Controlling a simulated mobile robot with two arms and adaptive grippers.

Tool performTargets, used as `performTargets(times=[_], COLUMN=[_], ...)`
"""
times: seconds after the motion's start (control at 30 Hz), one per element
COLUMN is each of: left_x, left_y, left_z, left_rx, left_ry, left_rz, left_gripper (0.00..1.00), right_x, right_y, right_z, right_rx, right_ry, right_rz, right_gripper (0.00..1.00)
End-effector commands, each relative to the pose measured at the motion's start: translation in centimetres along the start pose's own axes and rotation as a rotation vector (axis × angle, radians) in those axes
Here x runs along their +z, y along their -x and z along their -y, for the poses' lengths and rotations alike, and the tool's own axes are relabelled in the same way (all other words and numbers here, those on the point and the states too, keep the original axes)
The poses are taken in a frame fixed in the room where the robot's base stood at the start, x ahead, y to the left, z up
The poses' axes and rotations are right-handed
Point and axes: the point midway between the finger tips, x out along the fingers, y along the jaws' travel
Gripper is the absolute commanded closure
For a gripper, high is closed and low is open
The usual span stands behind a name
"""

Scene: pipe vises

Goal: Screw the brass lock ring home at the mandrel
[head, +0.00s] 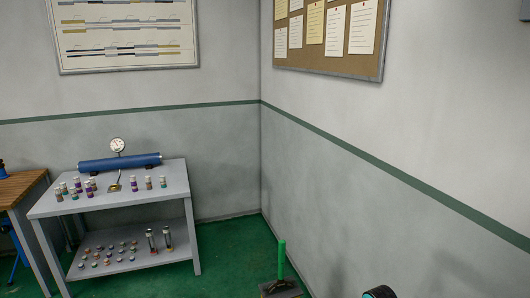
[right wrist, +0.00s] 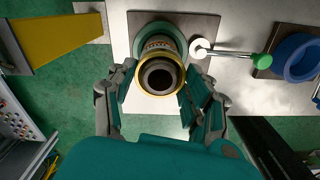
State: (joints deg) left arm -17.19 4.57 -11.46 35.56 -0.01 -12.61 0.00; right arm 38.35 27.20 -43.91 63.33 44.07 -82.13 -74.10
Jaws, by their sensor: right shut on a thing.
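In the right wrist view the brass lock ring (right wrist: 160,95) shows as a gold band around a dark hollow pipe-like end, the mandrel (right wrist: 158,74). A band with small markings and a teal collar (right wrist: 146,34) lie behind it. My right gripper (right wrist: 159,82) is shut on the brass lock ring, one finger on each side. How far the ring sits along the thread cannot be told. The head view does not show the ring, and my left gripper is in neither view.
In the right wrist view a lever with a green knob (right wrist: 262,60) and a blue ring (right wrist: 298,58) lie right of the mandrel. A yellow bar (right wrist: 50,40) is at the upper left. In the head view a grey shelf table (head: 120,202) holds small cylinders and a blue tube (head: 120,163).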

Motion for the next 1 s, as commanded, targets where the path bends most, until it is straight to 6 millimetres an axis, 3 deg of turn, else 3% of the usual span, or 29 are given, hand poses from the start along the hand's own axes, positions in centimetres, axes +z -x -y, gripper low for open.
performTargets(times=[0.47, 1.0], left_x=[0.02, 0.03], left_y=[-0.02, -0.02], left_z=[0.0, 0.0], left_rx=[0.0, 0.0], left_ry=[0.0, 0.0], left_rz=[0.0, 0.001], left_gripper=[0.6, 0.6], right_x=[-0.05, -0.07], right_y=[-0.12, -0.21], right_z=[0.1, 0.16], right_rx=[-0.003, -0.004], right_ry=[-0.153, -1.193], right_rz=[0.0, 0.001], right_gripper=[0.94, 0.94])
